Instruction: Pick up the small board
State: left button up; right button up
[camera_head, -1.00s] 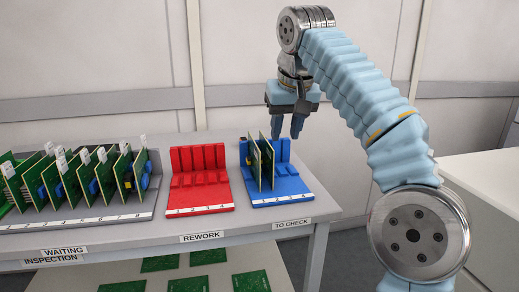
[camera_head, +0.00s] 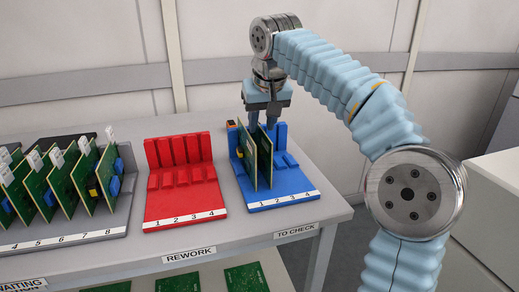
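Two upright green boards stand side by side in the blue TO CHECK rack (camera_head: 291,184): a left board (camera_head: 247,165) and a right board (camera_head: 264,162). I cannot tell surely which is the small board. My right gripper (camera_head: 262,127) points down over the rack, with its fingers apart at the top edges of these boards. The fingers appear to be on either side of the right board's top; whether they touch it is unclear. My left gripper is not in view.
The red REWORK rack (camera_head: 186,214) is empty, left of the blue rack. A grey rack (camera_head: 120,217) holds several upright boards with white tags. More green boards (camera_head: 245,278) lie on the lower shelf. A white cabinet (camera_head: 493,190) stands at the right.

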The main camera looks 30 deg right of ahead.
send_over(260, 167)
jog(key=w, duration=0.1)
jog(key=f, duration=0.5)
jog(key=shift+d+f, duration=0.2)
jog(key=shift+d, duration=0.05)
jog(key=shift+f, duration=0.25)
grip_shut()
